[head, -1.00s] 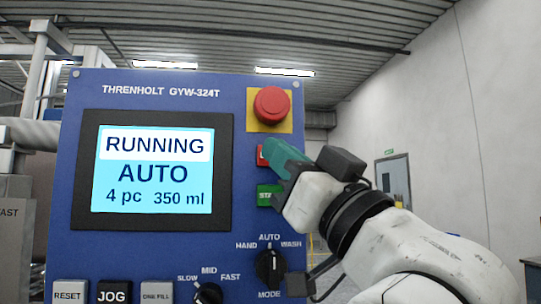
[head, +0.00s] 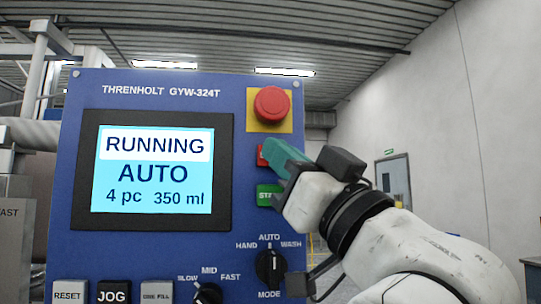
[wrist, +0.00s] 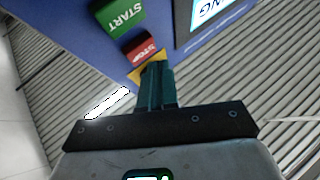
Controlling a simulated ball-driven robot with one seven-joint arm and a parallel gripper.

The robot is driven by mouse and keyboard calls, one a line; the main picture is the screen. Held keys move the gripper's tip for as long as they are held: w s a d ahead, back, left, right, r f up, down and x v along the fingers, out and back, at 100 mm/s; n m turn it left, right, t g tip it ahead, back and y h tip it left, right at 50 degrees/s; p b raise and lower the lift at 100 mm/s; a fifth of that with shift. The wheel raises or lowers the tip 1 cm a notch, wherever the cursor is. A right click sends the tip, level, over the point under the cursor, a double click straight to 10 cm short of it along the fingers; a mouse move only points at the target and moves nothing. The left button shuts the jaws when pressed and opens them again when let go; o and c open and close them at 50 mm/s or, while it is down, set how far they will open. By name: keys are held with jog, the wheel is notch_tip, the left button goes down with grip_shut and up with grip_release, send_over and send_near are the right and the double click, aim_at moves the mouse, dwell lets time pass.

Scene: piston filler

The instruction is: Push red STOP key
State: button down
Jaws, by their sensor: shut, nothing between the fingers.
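The red STOP key (wrist: 143,49) shows in the wrist view, just beyond my fingertips. In the head view only a red sliver of it (head: 261,156) shows, the rest hidden behind my gripper. My gripper (head: 273,150) is shut and empty, its green fingers pointing at the key. In the wrist view the fingertips (wrist: 155,68) are close to the key; I cannot tell whether they touch it. The panel screen (head: 153,170) reads RUNNING, AUTO, 4 pc, 350 ml.
The green START key (head: 268,196) is right below STOP. A red mushroom button (head: 271,104) on a yellow plate is right above. The mode knob (head: 270,266), speed knob (head: 207,294) and RESET (head: 69,292), JOG (head: 113,292) keys are lower on the blue panel.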

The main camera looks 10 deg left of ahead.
jog(key=shift+w, duration=0.1)
jog(key=shift+w+a, duration=0.15)
jog(key=shift+w, duration=0.15)
jog(key=shift+w+a, duration=0.1)
jog(key=shift+w, duration=0.3)
dwell(0.9)
jog(key=shift+s, duration=0.1)
jog(key=shift+s+d, duration=0.25)
jog(key=shift+s, duration=0.45)
jog(key=shift+s, duration=0.1)
jog(key=shift+s+d+p, duration=0.1)
jog(key=shift+s+d, duration=0.1)
jog(key=shift+s, duration=0.6)
jog(key=shift+s+d+p, duration=0.15)
jog(key=shift+s+d, duration=0.1)
jog(key=shift+s, duration=0.5)
jog(key=shift+s+d+p, duration=0.1)
jog(key=shift+s+d, duration=0.1)
jog(key=shift+s, duration=0.6)
